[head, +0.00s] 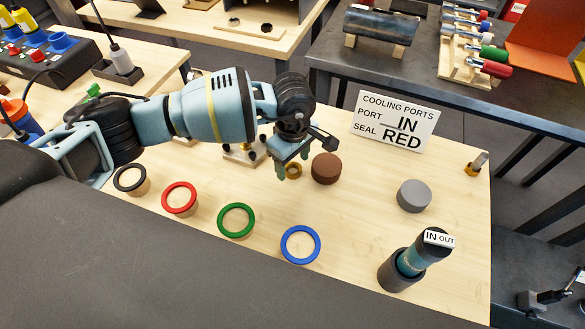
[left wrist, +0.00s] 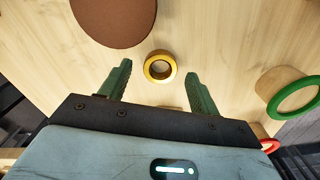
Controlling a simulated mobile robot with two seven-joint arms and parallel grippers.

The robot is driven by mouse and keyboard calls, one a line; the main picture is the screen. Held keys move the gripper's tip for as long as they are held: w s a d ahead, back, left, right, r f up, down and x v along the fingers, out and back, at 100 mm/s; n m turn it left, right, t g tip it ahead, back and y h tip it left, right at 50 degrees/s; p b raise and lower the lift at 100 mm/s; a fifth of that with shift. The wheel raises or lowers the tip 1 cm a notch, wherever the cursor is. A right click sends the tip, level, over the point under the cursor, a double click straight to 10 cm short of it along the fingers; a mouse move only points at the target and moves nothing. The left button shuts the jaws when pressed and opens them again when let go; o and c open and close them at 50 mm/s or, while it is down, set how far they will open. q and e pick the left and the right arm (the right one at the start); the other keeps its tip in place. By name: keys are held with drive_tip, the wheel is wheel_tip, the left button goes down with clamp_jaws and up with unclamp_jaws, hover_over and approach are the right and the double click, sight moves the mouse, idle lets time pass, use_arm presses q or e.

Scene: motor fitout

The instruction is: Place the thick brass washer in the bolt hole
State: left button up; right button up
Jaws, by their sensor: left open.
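A brass-coloured ring (head: 293,171), which looks like the thick washer, lies flat on the wooden table left of a brown disc (head: 326,169). In the left wrist view the washer (left wrist: 148,69) shows its dark centre hole. My left gripper (head: 293,162) is open and empty, pointing down over the washer. In the left wrist view the washer appears between the left gripper's fingertips (left wrist: 158,70), touching neither finger. A teal motor (head: 411,261) marked IN and OUT stands tilted in a dark round holder (head: 391,279). I cannot make out the bolt hole. My right gripper is not in view.
Black, red (head: 179,199), green (head: 236,221) and blue (head: 300,246) rings sit on round wooden stands along the near side. A grey disc (head: 413,196) lies to the right. A sign (head: 394,122) reads PORT IN, SEAL RED. A small fixture (head: 243,156) stands behind the arm.

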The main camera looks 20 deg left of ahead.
use_arm(q)
drive_tip(key=shift+f, duration=0.6)
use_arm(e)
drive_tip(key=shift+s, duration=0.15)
use_arm(q)
drive_tip(key=c, duration=1.2)
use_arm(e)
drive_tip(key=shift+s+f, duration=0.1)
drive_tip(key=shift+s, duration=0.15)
use_arm(q)
drive_tip(key=shift+r, duration=0.1)
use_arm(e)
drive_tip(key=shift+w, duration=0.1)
